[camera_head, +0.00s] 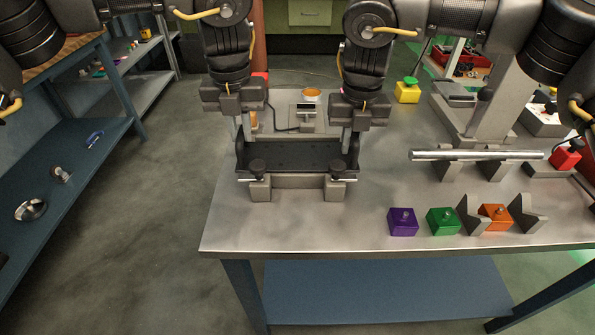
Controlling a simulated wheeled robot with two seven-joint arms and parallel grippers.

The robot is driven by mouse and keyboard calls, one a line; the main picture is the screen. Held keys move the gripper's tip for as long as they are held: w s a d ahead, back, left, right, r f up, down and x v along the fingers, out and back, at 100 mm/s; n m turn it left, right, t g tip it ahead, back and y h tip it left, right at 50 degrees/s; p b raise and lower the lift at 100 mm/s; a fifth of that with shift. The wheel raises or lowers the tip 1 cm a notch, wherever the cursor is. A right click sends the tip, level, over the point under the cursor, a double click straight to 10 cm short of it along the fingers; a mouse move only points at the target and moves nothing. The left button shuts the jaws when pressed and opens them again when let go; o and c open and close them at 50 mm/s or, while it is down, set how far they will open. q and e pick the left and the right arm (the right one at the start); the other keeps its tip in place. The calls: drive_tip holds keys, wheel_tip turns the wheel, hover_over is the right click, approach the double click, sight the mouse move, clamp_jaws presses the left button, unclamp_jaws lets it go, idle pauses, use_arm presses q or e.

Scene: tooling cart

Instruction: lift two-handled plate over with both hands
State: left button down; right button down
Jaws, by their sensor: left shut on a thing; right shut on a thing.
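The two-handled plate (298,156) is a dark, shallow tray-like piece in the camera_head view, at the left part of the metal table. My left gripper (242,138) is shut on its left end. My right gripper (349,140) is shut on its right end. The plate looks about level. A grey fixture (296,183) with two black knobs is at its front edge. I cannot tell whether the plate rests on the table or fixture. My grippers hide parts of both plate ends.
The metal table (310,230) is bare in front of the fixture. To the right are a steel bar (475,154) on V-blocks, a purple block (402,222), a green block (443,221) and an orange block (495,217). A small device (306,115) and orange cup (311,94) stand behind the plate.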

use_arm(q)
drive_tip(key=c, duration=1.3)
unclamp_jaws()
drive_tip(key=shift+f, duration=0.1)
use_arm(e)
drive_tip(key=c, duration=1.7)
unclamp_jaws()
drive_tip(key=shift+s, duration=0.1)
drive_tip(key=o, duration=0.4)
drive_tip(key=shift+f, duration=0.15)
use_arm(q)
drive_tip(key=o, duration=0.5)
drive_tip(key=shift+c, duration=0.2)
use_arm(e)
drive_tip(key=o, duration=0.5)
drive_tip(key=shift+c, duration=0.2)
use_arm(q)
drive_tip(key=shift+r, duration=3.65)
use_arm(e)
drive_tip(key=shift+r, duration=3.65)
